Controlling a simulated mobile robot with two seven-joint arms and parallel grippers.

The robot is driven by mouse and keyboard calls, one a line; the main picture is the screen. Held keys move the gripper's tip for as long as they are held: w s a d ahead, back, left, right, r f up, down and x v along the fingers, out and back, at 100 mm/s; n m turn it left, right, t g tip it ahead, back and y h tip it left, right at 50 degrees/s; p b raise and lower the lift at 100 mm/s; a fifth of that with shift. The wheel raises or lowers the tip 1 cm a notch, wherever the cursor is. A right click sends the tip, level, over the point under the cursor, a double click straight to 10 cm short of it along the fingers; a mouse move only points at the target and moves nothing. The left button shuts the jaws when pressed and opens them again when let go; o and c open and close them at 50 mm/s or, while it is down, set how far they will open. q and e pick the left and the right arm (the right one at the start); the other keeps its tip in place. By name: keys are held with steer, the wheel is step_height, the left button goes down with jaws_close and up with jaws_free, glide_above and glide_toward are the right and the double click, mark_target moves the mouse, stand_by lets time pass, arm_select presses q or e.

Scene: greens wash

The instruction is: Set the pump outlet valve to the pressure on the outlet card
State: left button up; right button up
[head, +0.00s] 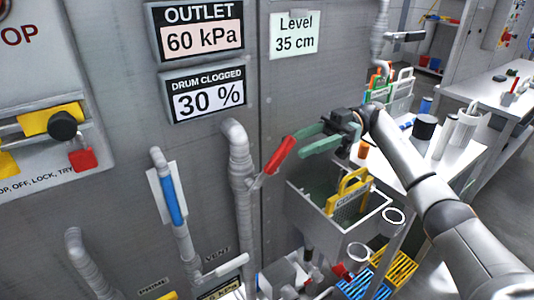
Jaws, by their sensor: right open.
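The outlet card (202,40) on the grey wall panel reads 60 kPa. A red lever handle (280,155) slants up to the right from a small metal fitting beside a grey vertical pipe (240,170); it looks like a valve lever, but no label on it is readable. My right gripper (299,144) has green fingers and is open, with its fingertips at the upper end of the red handle. I cannot tell whether they touch it. A display (222,291) at the bottom edge is cut off and shows part of a kPa reading. My left gripper is not in view.
A drum clogged card (208,93) reads 30 % and a level card (294,36) reads 35 cm. A grey bin (310,210) with a yellow-handled basket (347,190) stands below my right gripper. A white table (400,165) with containers is at the right.

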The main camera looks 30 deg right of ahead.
mark_target(276, 154)
steer(key=a, duration=0.5)
steer(key=s+a, duration=0.1)
steer(key=a, duration=0.2)
steer(key=shift+a+p, duration=0.1)
steer(key=shift+p, duration=0.25)
steer(key=shift+c, duration=0.3)
jaws_close()
stand_by(0.6)
